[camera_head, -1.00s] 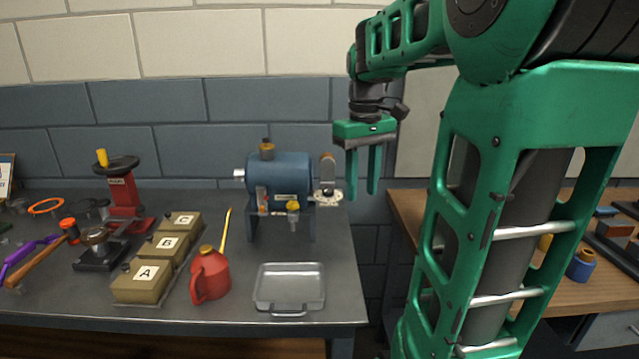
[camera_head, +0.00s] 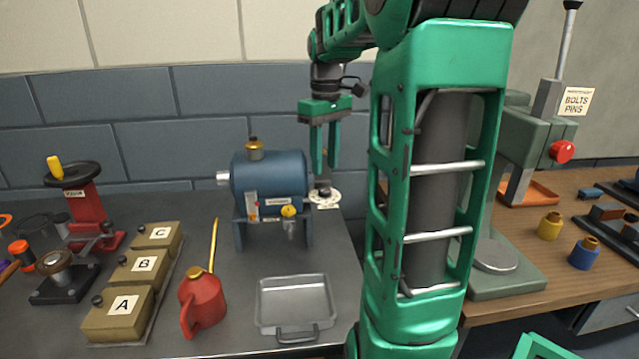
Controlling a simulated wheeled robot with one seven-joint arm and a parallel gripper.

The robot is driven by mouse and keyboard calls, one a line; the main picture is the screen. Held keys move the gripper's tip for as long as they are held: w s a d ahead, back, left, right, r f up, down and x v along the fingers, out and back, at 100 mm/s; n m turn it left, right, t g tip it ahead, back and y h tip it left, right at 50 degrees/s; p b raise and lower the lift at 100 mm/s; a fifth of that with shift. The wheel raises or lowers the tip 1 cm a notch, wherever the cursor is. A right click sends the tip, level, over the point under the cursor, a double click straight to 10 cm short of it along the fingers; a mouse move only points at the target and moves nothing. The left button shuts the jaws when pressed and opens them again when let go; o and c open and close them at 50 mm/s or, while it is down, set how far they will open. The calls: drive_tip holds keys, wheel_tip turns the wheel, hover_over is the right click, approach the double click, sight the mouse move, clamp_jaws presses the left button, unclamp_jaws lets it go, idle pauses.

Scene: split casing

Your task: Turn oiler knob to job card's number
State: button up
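The blue casing (camera_head: 270,178) stands on its frame at the back of the grey bench. A small oiler with a yellow knob (camera_head: 288,211) is on its front, with a clear body below. A pale round dial (camera_head: 324,198) is at its right end, with a grey upright piece above it. Marks on the dial are too small to read. My gripper (camera_head: 325,168) points down, fingers apart, over the dial. The fingers overlap the upright piece's top in the picture; I cannot tell whether anything is between them. No job card can be made out.
A metal tray (camera_head: 296,303) and a red oil can (camera_head: 203,300) stand before the casing. Boxes A (camera_head: 118,312), B and C are to the left. A red stand with a black wheel (camera_head: 76,175) is behind them. A drill press (camera_head: 535,150) stands on the wooden bench at right.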

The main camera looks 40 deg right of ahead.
sight(324, 189)
wheel_tip(324, 189, down, 6)
drive_tip(key=shift+f, duration=0.25)
drive_tip(key=c, duration=0.8)
drive_tip(key=shift+m, duration=0.3)
drive_tip(key=m, duration=0.2)
drive_tip(key=shift+a+m, duration=0.1)
drive_tip(key=shift+m, duration=2)
